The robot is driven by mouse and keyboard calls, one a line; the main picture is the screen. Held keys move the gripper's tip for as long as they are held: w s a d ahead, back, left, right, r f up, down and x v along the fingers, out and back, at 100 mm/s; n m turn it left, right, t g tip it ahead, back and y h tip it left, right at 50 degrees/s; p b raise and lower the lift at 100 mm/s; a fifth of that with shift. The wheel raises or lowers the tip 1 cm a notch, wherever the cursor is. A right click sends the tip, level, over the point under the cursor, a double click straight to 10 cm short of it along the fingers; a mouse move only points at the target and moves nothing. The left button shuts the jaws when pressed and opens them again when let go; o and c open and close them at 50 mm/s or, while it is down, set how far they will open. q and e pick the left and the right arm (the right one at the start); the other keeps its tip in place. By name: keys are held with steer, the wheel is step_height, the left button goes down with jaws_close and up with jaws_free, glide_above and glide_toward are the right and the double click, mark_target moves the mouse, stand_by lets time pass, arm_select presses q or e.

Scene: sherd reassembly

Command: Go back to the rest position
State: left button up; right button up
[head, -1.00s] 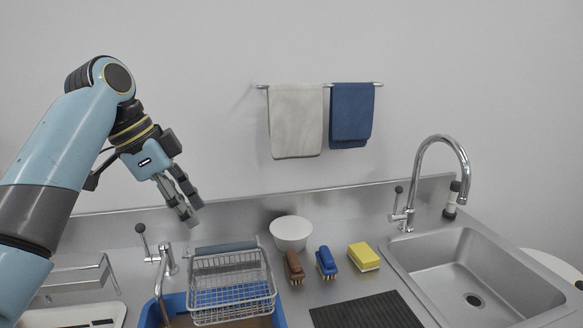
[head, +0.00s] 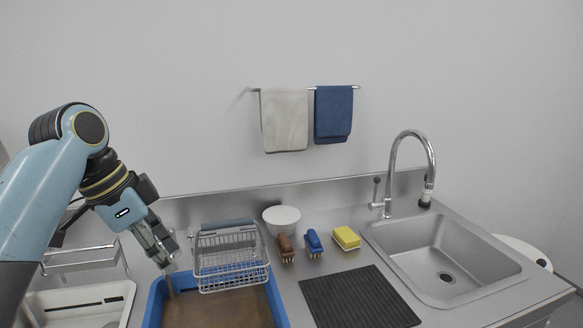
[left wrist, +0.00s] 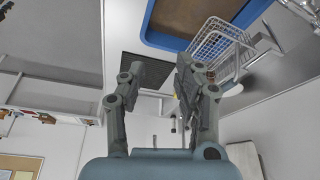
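My left gripper (head: 162,250) hangs at the left in the head view, pointing down and to the right. It is near the back left of the blue-rimmed tub (head: 152,305), to the left of the wire basket (head: 232,262). In the left wrist view its two fingers (left wrist: 160,80) stand apart with an empty gap between them. Nothing is held. The small tap behind the gripper is mostly hidden. My right gripper is in neither view.
A white bowl (head: 282,219), a brown brush (head: 286,248), a blue brush (head: 313,243) and a yellow sponge (head: 346,238) stand by a black ribbed mat (head: 358,300). The sink (head: 445,255) with tall faucet (head: 432,165) is right. A white tray (head: 95,300) lies left.

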arm_select(q)
steer(key=s+a+f+n+y, duration=0.25)
steer(key=s+f+n, duration=0.25)
steer(key=s+f, duration=0.5)
steer(key=s+a+r+n+t+y, duration=0.1)
steer(key=s+a+n, duration=0.15)
steer(key=s, duration=0.65)
steer(key=s+a+r+n+y, duration=0.1)
steer(key=s+a+n, duration=0.15)
steer(key=s, duration=0.65)
step_height(320, 180, down, 38)
steer(key=s+a+g+b, duration=0.1)
steer(key=s+a+b, duration=0.15)
steer(key=b, duration=0.75)
steer(key=s+f+n+g+b, duration=0.1)
steer(key=s+f+b, duration=0.6)
steer(key=s+f, duration=1.1)
step_height(320, 180, down, 3)
steer(key=shift+a+f, duration=0.2)
